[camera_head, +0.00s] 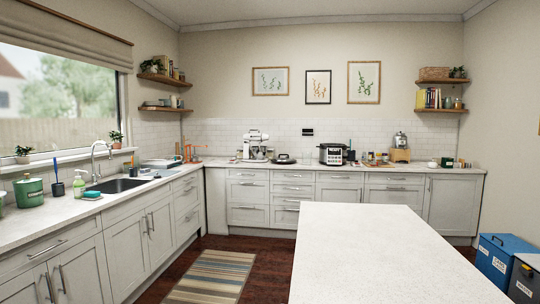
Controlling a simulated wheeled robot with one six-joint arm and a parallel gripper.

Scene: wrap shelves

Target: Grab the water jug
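I cannot make out a water jug for sure in the head view; the items on the far counter and the corner shelves are too small to tell. The far counter (230,164) holds several small things among its appliances. The left corner shelves (165,108) and the right corner shelves (440,110) hold books, plants and small containers. My gripper is not in view.
A white island (370,250) fills the front right. The left counter (40,222) has a sink (117,185), a green canister (28,191) and a soap bottle (79,187). A striped rug (212,275) lies on the floor between them. Blue bin (497,262) at right.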

